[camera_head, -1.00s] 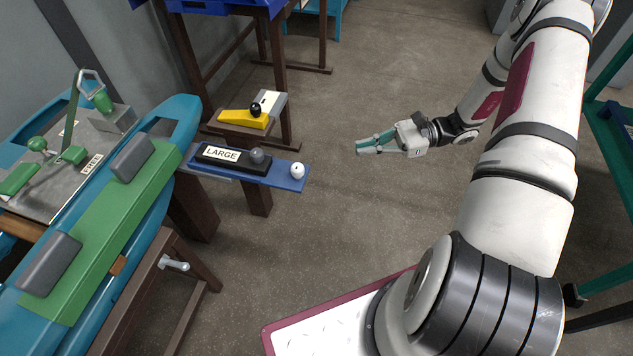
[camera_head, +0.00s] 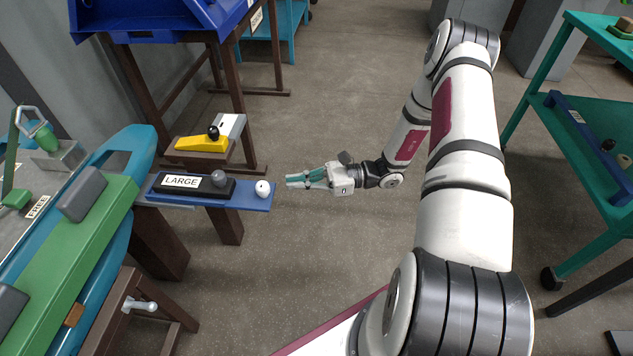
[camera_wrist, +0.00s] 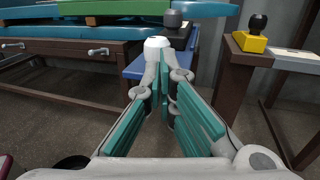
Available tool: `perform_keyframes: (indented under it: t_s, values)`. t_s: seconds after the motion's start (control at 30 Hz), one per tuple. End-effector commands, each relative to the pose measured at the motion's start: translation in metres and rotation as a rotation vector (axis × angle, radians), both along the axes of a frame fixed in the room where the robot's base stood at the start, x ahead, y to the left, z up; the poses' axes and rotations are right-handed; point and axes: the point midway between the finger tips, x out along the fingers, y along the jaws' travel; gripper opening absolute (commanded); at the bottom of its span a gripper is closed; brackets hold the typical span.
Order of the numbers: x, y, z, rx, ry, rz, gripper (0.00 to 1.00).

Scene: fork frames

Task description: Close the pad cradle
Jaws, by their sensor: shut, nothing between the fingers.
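I cannot tell for certain which part is the pad cradle. A blue slide-like tray (camera_head: 252,201) juts out beside the teal bench; it also shows in the wrist view (camera_wrist: 134,68). On it sit a black block labelled LARGE (camera_head: 168,193) with a grey ball knob (camera_head: 219,179), and a white knob (camera_head: 263,188) at its outer end. A green board with grey pads (camera_head: 112,216) lies on the bench. My gripper (camera_head: 288,181) is shut and empty, just right of the white knob. In the wrist view the fingertips (camera_wrist: 164,68) point at the white knob (camera_wrist: 155,43); contact is unclear.
A yellow wedge with a black knob (camera_head: 203,143) sits on a brown stand behind the tray. The teal bench (camera_head: 148,150) is at left, with a metal handle (camera_head: 140,305) below. A green shelf cart (camera_head: 560,190) stands at right. The floor between is clear.

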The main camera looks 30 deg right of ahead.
Motion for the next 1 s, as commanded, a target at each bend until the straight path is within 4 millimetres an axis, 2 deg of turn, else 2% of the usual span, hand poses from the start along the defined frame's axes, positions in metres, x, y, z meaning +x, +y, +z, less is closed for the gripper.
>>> perform_keyframes:
  t_s: [0.1, 0.23, 0.77, 1.0]
  values:
    - [0.006, 0.017, -0.001, 0.0, 0.001, 0.002, 0.0]
    - [0.011, 0.029, -0.001, 0.0, 0.0, 0.002, 0.0]
    - [0.014, 0.035, 0.0, -0.001, 0.0, 0.0, 0.0]
    - [0.026, 0.053, 0.0, 0.001, 0.001, 0.003, 0.0]
